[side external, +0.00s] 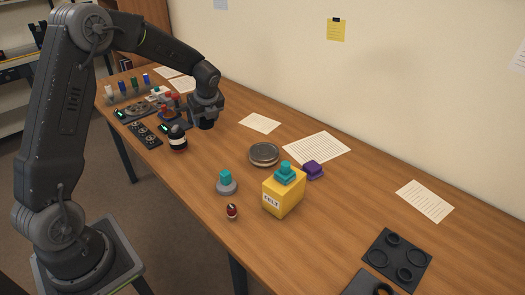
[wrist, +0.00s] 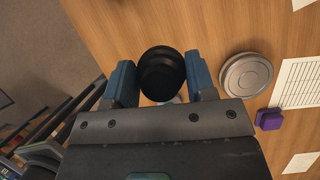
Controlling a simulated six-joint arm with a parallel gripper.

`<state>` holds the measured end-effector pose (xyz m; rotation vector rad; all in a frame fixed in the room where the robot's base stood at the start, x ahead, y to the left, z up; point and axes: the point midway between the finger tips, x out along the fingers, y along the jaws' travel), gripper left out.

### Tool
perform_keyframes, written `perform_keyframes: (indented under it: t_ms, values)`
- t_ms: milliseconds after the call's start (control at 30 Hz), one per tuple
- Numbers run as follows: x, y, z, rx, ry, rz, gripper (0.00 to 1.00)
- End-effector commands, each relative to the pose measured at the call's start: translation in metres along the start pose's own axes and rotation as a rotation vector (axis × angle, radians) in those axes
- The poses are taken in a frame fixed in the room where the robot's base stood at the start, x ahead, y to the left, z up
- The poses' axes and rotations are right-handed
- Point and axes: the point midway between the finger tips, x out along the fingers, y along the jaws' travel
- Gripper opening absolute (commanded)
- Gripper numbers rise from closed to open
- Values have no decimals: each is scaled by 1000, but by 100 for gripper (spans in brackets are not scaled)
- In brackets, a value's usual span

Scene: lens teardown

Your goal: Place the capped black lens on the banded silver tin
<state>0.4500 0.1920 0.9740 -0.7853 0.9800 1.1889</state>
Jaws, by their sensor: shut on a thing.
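The black lens (wrist: 161,72) is a dark round cylinder. In the wrist view it sits between the two blue-grey fingers of my gripper (wrist: 160,80), which is shut on it. The silver tin (side external: 264,154) is round and low and lies flat on the desk, with nothing on its top. It also shows in the wrist view (wrist: 246,75), to the right of the lens and apart from it. In the side view my arm's end is at the left part of the desk, away from the tin; the fingers are too small to make out there.
A yellow felt box (side external: 282,196) with a teal piece on top, a purple block (side external: 313,170) and a grey piece with a teal top (side external: 226,184) stand around the tin. A small dark red thing (side external: 232,212) stands nearer the front edge. Several instruments crowd the left end.

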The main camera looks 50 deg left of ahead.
Motion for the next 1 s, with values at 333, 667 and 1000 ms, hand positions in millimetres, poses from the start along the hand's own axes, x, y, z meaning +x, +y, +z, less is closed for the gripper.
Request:
perform_keyframes:
  t_ms: [333, 667, 1000]
  values:
    - [-10, -54, -33, 47, 9, -19, 24]
    - [12, -108, -90, 46, 9, -19, 24]
    - [23, -130, -114, 40, 8, -19, 24]
